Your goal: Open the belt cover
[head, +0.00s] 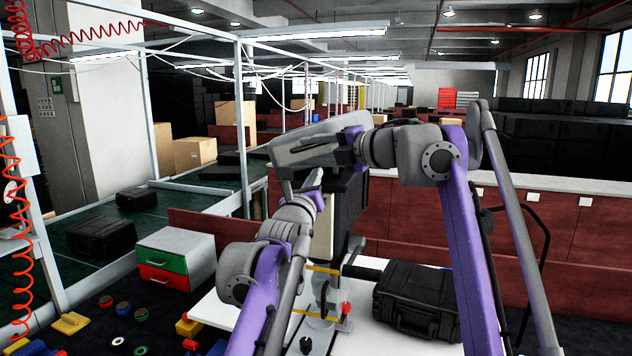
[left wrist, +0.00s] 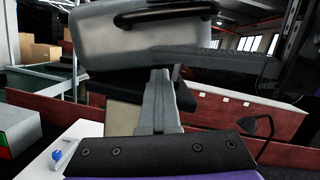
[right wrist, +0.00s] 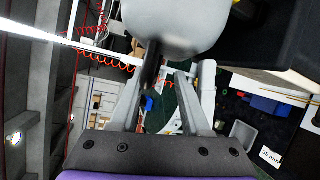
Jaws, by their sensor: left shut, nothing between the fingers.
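The belt cover (head: 328,128) is a light grey rounded housing on top of the machine at the centre of the head view. In the left wrist view the cover (left wrist: 150,45) fills the top, with a black curved handle (left wrist: 165,14) on it. My left gripper (head: 312,182) is just below the cover, its fingers shut and empty; its fingertips (left wrist: 160,72) reach up to the cover's lower edge.
A black case (head: 415,300) stands on the white table right of the machine. A drawer cabinet (head: 165,262) with green and red drawers is at left. A conveyor (head: 75,250) with black cases runs along the left. Red-brown panels (head: 400,215) stand behind.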

